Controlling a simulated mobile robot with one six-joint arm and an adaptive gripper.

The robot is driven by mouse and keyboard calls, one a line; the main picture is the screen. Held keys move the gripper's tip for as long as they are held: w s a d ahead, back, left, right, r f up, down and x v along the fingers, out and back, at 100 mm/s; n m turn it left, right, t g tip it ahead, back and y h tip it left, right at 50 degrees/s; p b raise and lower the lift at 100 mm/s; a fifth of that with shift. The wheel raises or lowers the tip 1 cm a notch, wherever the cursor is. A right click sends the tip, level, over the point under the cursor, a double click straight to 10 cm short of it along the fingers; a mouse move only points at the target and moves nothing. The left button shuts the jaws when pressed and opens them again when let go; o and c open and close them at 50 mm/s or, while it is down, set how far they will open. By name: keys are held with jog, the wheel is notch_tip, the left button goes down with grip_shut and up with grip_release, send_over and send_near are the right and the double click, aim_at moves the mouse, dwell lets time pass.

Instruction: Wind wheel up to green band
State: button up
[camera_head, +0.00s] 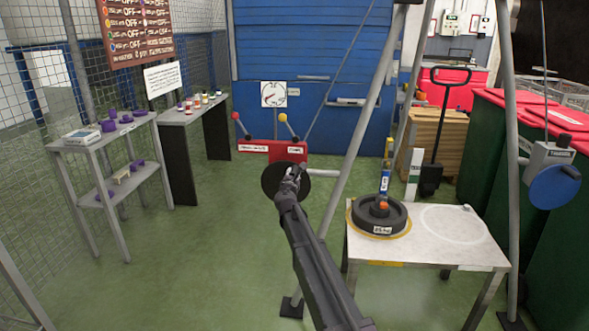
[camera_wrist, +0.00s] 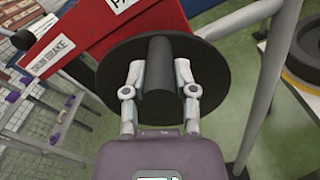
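The dark wheel (camera_head: 391,222) lies flat on a white table, with an orange piece at its middle. My gripper (camera_head: 290,175) is at the crank disc. In the wrist view its fingers (camera_wrist: 160,80) flank the handle closely, one on each side, and appear to touch it. Part of the disc is hidden behind my gripper.
Two levers, red-knobbed (camera_head: 236,117) and yellow-knobbed (camera_head: 283,117), rise from the winch. A round gauge (camera_head: 273,94) is behind. A grey frame leg (camera_head: 345,150) stands right of the crank. A blue disc (camera_head: 554,186) hangs at right. Green floor is open at left.

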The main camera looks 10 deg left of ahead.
grip_shut()
jog(key=shift+d+f, duration=0.1)
jog(key=shift+d+f+m+b, duration=0.4)
jog(key=shift+d+m, duration=0.2)
jog(key=shift+m, duration=0.3)
jog(key=shift+d+f+m+b, duration=0.3)
jog(key=shift+d+m+b, duration=0.2)
jog(key=shift+m, duration=0.4)
jog(key=shift+d, duration=0.1)
jog(key=shift+f, duration=0.1)
jog(key=shift+s+d+f+m+b, duration=0.1)
jog(key=shift+d+f+m+b, duration=0.4)
jog(key=shift+m, duration=0.4)
jog(key=shift+d+f+m+b, duration=0.35)
jog(key=shift+f+m+b, duration=0.2)
jog(key=shift+m, duration=0.35)
jog(key=shift+f, duration=0.1)
jog(key=shift+d+f+m+b, duration=0.2)
jog(key=shift+f+m+b, duration=0.45)
jog(key=shift+m, duration=0.25)
jog(key=shift+d+f+m+b, duration=0.2)
jog(key=shift+f+m+b, duration=0.45)
jog(key=shift+m, duration=0.25)
